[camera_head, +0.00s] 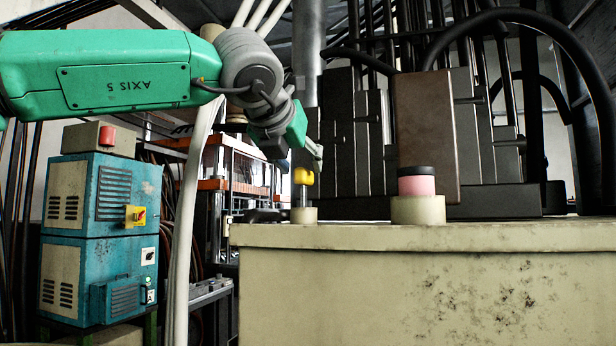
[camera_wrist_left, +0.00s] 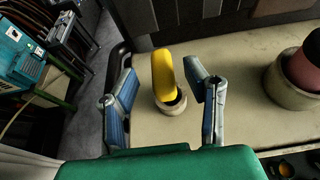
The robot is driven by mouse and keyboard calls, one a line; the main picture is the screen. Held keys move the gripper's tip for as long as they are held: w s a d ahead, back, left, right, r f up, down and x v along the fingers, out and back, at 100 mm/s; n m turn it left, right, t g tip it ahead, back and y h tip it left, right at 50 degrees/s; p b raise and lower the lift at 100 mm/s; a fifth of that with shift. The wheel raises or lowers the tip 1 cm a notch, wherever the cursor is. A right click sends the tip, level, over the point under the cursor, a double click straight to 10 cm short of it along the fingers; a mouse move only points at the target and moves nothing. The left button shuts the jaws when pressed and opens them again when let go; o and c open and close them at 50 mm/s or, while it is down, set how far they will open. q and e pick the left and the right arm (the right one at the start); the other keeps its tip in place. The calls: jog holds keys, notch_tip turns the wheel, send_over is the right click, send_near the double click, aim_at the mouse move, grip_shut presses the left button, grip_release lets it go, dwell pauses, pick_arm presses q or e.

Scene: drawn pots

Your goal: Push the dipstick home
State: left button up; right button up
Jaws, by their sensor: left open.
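The dipstick has a yellow loop handle (camera_head: 303,176) on a thin grey stem, upright above a small cream collar (camera_head: 303,214) at the left end of the cream housing (camera_head: 420,300). A short stretch of stem shows between handle and collar. In the left wrist view the yellow handle (camera_wrist_left: 163,72) stands over the round collar (camera_wrist_left: 171,104). My left gripper (camera_head: 312,160) is just above and beside the handle. In the wrist view its two fingers are apart, one on each side of the handle, with gaps visible. My right gripper is not in view.
A wider cream collar (camera_head: 418,210) with a pink and black plug (camera_head: 416,181) stands to the right on the housing. Dark upright blocks (camera_head: 425,130) and hoses rise behind. A teal cabinet (camera_head: 100,230) stands at the left. The housing top between the two collars is clear.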

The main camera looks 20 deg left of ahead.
pick_arm(q)
jog(key=x, duration=0.5)
jog(key=shift+w+d, duration=0.1)
jog(key=shift+w, duration=0.1)
grip_shut()
